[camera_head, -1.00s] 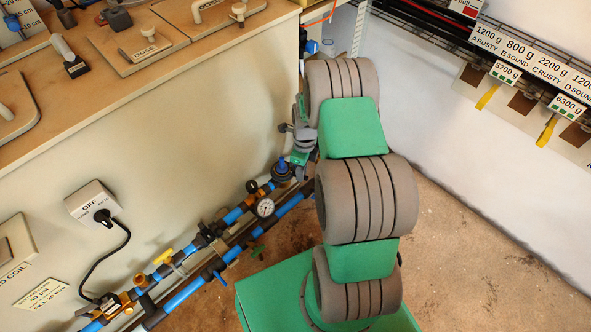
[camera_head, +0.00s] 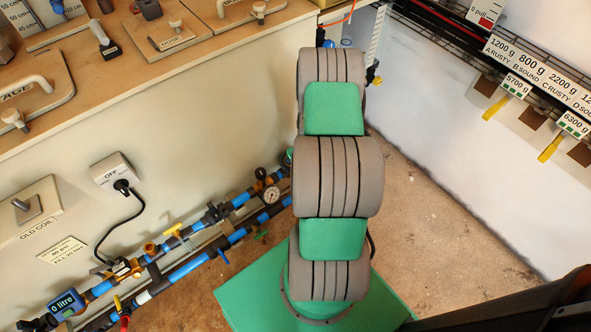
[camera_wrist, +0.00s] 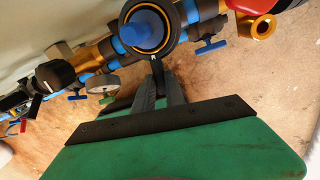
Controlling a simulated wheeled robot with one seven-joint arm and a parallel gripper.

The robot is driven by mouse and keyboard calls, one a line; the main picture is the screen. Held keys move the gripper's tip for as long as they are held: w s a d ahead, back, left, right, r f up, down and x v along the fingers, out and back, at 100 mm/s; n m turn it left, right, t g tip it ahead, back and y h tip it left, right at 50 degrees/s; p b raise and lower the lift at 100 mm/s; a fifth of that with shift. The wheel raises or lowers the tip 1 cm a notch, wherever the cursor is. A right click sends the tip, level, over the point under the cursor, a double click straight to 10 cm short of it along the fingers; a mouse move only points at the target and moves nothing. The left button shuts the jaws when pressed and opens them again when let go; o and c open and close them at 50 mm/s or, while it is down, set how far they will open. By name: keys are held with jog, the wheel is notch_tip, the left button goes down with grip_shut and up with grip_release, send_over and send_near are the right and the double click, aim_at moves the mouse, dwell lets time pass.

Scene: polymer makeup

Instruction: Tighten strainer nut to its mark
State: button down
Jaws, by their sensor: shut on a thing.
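The strainer nut shows at the top of the wrist view as a dark round ring (camera_wrist: 172,42) with a thin orange circle inside it and a blue cap (camera_wrist: 143,31) in its middle. A small pale mark shows on the ring's lower edge. My gripper (camera_wrist: 157,72) is below the ring, its dark fingers closed together on a narrow dark part at the ring's lower edge. The fingers hide most of that part. I cannot tell whether the nut is at its mark. In the head view my arm hides the gripper and the nut.
Blue pipes (camera_head: 185,286) with valves run along the wall's foot. A pressure gauge (camera_head: 271,194) stands close left of my arm. A wooden counter (camera_head: 120,84) is above them. Bare floor (camera_head: 440,220) lies to the right.

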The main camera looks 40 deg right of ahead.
jog(key=shift+w, duration=0.1)
jog(key=c, duration=1.4)
grip_release()
jog(key=shift+r, duration=0.1)
jog(key=r, duration=0.2)
jog(key=r+p, duration=0.1)
jog(key=r, duration=0.2)
jog(key=r+p, duration=0.1)
jog(key=r, duration=0.1)
jog(key=shift+s+d+r, duration=0.2)
jog(key=shift+d+r, duration=0.1)
jog(key=shift+d, duration=0.1)
